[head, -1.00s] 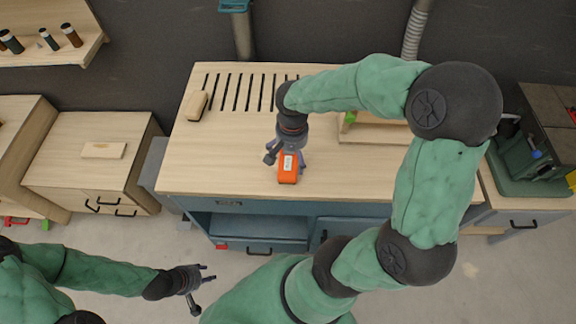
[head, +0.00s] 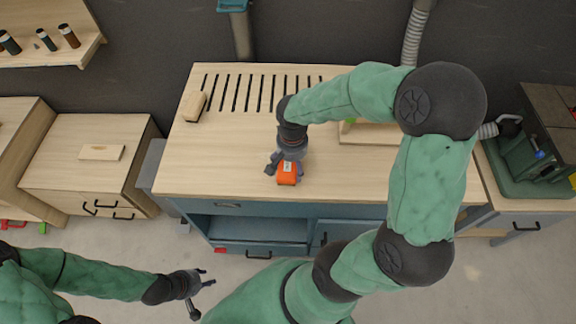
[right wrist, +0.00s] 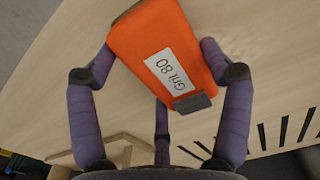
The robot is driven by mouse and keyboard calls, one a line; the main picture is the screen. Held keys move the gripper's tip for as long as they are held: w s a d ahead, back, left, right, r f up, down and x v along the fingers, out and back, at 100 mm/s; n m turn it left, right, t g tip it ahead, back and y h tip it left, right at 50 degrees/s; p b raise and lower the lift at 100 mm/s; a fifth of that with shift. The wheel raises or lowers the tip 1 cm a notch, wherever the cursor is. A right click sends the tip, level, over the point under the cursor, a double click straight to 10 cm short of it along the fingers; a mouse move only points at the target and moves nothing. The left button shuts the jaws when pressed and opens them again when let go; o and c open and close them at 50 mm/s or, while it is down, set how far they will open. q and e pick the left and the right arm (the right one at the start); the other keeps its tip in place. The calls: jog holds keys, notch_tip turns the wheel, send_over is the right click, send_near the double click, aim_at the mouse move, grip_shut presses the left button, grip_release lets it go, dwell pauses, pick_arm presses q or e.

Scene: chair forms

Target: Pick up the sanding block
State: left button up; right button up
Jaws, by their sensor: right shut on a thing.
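The sanding block is orange with a white "Grit 80" label; it shows in the head view (head: 287,177) near the front middle of the wooden workbench top (head: 220,160). In the right wrist view the sanding block (right wrist: 175,50) sits between the purple fingers, with a finger touching each side. My right gripper (head: 285,168) reaches down from above and is shut on the block, hiding its rear part. I cannot tell whether the block touches the bench. My left gripper (head: 206,279) is open and empty, low in front of the bench.
A wooden block (head: 194,106) lies beside the slots at the bench's back left. A green machine (head: 535,150) stands at the right. The bench's left half is mostly clear.

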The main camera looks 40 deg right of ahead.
aim_at(291, 164)
jog(key=shift+r, duration=0.5)
notch_tip(291, 164, up, 2)
jog(key=shift+r+p, duration=0.1)
jog(key=shift+p, duration=0.45)
jog(key=s+d+r+p, duration=0.1)
jog(key=s+r+p, duration=0.3)
jog(key=s+r, duration=0.5)
jog(key=shift+s+r, duration=0.4)
jog(key=shift+s, duration=2.1)
jog(key=shift+d, duration=0.1)
